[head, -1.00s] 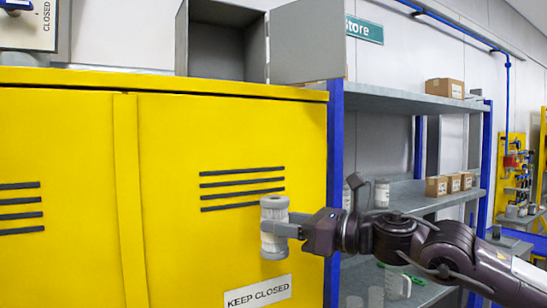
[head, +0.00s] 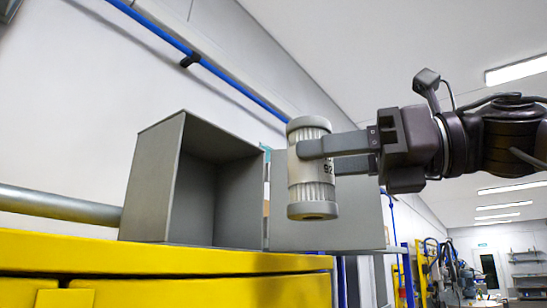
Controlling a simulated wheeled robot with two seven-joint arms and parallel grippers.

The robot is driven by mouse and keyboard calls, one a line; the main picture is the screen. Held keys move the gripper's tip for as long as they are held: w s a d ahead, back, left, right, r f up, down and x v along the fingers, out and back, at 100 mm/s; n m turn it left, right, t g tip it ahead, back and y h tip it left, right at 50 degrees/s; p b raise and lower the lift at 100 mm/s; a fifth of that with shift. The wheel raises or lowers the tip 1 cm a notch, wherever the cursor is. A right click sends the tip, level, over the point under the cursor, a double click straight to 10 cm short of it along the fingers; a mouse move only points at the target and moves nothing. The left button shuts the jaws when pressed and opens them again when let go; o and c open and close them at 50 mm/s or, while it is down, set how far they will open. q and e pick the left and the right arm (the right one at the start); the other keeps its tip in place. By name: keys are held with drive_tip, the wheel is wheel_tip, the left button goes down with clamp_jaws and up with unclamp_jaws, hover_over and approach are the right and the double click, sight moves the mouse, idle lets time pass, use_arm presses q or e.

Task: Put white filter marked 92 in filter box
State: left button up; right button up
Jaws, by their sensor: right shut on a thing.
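The white filter (head: 311,168) is a pleated cylinder with grey end caps, and a label reading 92 partly shows. My right gripper (head: 314,148) is shut on it around the middle and holds it upright, raised above the yellow cabinet. The filter box (head: 150,185) is a grey open-fronted box on top of the cabinet, to the left of the filter. Its door (head: 345,215) stands open to the right, behind the filter in the picture. The part of the box interior that shows looks empty. My left gripper is not in view.
The yellow cabinet (head: 165,255) has a flat top edge under the box. A blue pipe (head: 225,75) runs along the wall above, and a grey pipe (head: 60,205) meets the box's left side. A workshop area with benches lies at the far right.

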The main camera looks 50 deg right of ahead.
drive_tip(key=shift+w+d+f, duration=0.1)
drive_tip(key=shift+w+d, duration=0.25)
drive_tip(key=shift+d, duration=0.05)
drive_tip(key=w, duration=0.2)
drive_tip(key=shift+w+a+f, duration=0.15)
drive_tip(key=shift+w+a, duration=0.05)
drive_tip(key=shift+w, duration=0.3)
drive_tip(key=shift+w+f, duration=0.15)
drive_tip(key=shift+w, duration=0.75)
drive_tip(key=shift+w+a+f, duration=0.15)
drive_tip(key=shift+w, duration=1.35)
drive_tip(key=shift+w+a+f, duration=0.1)
drive_tip(key=shift+w, duration=1.4)
drive_tip(key=shift+w+a+p, duration=0.2)
drive_tip(key=shift+w+p, duration=0.6)
drive_tip(key=shift+w, duration=1.3)
drive_tip(key=shift+w+a+p, duration=0.15)
drive_tip(key=shift+w+p, duration=0.65)
drive_tip(key=shift+w, duration=1.3)
use_arm(q)
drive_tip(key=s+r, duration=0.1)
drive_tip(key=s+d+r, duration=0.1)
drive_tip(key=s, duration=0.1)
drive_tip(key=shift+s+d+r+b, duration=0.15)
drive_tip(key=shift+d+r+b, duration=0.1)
drive_tip(key=shift+b, duration=0.15)
use_arm(e)
drive_tip(key=shift+f, duration=0.55)
